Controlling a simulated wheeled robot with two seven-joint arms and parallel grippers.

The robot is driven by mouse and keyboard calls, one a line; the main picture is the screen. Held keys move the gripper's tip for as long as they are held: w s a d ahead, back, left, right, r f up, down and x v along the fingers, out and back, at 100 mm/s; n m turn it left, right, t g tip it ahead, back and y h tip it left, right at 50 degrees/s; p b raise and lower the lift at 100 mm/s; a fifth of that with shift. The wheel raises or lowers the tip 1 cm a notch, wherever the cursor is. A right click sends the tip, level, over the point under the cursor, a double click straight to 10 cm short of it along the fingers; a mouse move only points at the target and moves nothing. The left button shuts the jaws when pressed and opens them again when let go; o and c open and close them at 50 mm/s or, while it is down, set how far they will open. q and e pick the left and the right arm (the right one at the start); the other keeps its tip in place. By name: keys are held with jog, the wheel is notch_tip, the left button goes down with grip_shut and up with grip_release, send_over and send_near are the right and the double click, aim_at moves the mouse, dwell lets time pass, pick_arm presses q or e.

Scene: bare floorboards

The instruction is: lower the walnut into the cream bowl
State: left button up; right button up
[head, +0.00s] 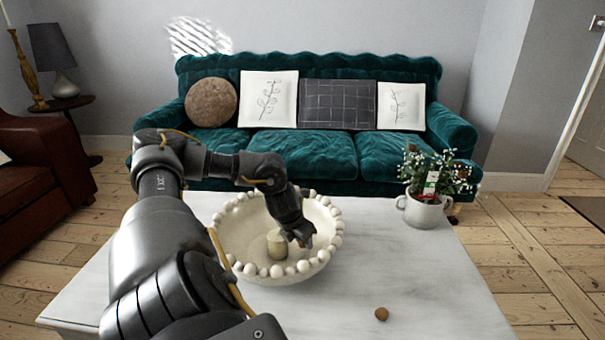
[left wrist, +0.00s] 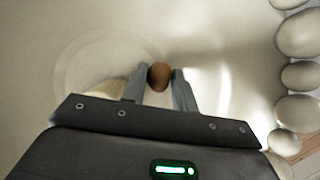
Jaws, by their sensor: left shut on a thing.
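The cream bowl (head: 232,235), with a rim of round beads, stands on the white table; its inside fills much of the left wrist view (left wrist: 225,35). My left gripper (head: 304,241) reaches over the rim and points down into the bowl. In the left wrist view its two fingers are shut on a brown walnut (left wrist: 159,75), with the pale bowl surface behind it. The walnut in the fingers is hidden in the head view. Whether it touches the bowl, I cannot tell. My right gripper is not in view.
A pale, short cylindrical object (head: 277,244) sits inside the bowl, beside my gripper. Another brown nut-like object (head: 381,314) lies on the white table (head: 430,285), outside the bowl. A white pot with a flowering plant (head: 424,210) stands at the table's back right. A green sofa (head: 300,155) is behind.

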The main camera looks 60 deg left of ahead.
pick_arm(q)
jog(key=shift+f+b, duration=0.8)
jog(key=shift+f, duration=0.3)
dwell(0.3)
jog(key=o, duration=1)
jog(key=shift+d, duration=0.1)
jog(key=p+v, duration=0.3)
jog(key=v, duration=0.8)
